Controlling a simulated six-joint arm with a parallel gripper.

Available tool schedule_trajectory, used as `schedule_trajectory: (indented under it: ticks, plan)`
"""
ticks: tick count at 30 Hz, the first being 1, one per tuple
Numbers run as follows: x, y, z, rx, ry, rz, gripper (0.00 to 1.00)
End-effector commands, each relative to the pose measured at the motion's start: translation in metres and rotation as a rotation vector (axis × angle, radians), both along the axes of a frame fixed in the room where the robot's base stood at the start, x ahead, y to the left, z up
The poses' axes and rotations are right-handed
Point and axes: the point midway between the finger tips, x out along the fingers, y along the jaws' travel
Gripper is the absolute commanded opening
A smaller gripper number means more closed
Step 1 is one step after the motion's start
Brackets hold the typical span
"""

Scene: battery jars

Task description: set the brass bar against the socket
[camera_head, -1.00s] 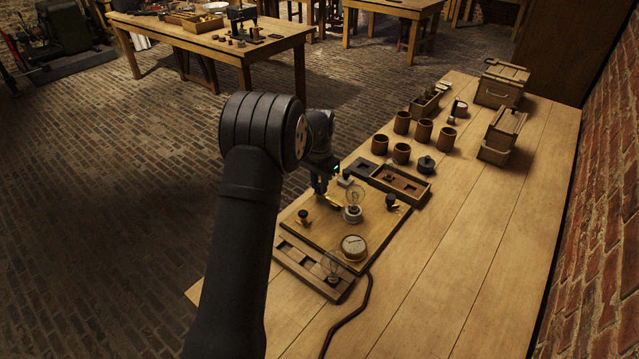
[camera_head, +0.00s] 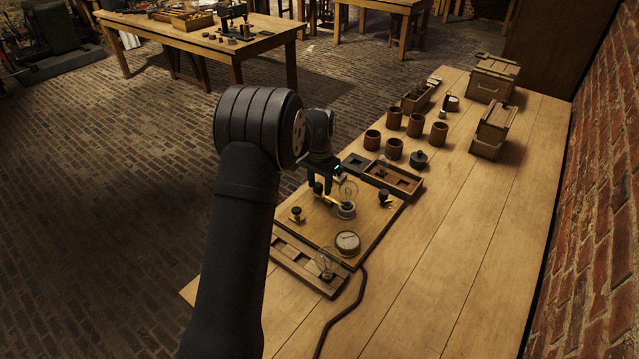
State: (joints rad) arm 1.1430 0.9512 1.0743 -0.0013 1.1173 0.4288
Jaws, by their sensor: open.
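The brass bar (camera_head: 331,201) is a small yellow strip on the wooden board (camera_head: 313,224). Its left end lies by a black knob (camera_head: 318,187) and its right end reaches the socket (camera_head: 345,210). At this size I cannot tell whether bar and socket touch. A clear glass bulb (camera_head: 349,190) stands upright in the socket. My gripper (camera_head: 325,186) is open, close above the bar's knob end. Its fingertips are small and dark, partly merging with the knob.
A round gauge (camera_head: 347,243) and two more black-topped terminals, left (camera_head: 296,214) and right (camera_head: 385,195), stand on the board. A slotted tray (camera_head: 300,265) with another bulb (camera_head: 325,262) lies in front. Wooden cups (camera_head: 394,149) stand behind.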

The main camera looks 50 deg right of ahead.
Motion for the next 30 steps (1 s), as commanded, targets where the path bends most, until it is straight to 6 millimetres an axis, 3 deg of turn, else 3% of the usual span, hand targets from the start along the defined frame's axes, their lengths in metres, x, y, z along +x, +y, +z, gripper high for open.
schedule_trajectory:
  ticks: [5,21,30]
  plan:
    - [0.001,-0.001,0.018,-0.003,-0.002,0.0,0.44]
    - [0.0,-0.001,0.142,-0.004,-0.001,0.0,0.44]
    - [0.0,0.0,0.172,0.0,0.0,0.0,0.44]
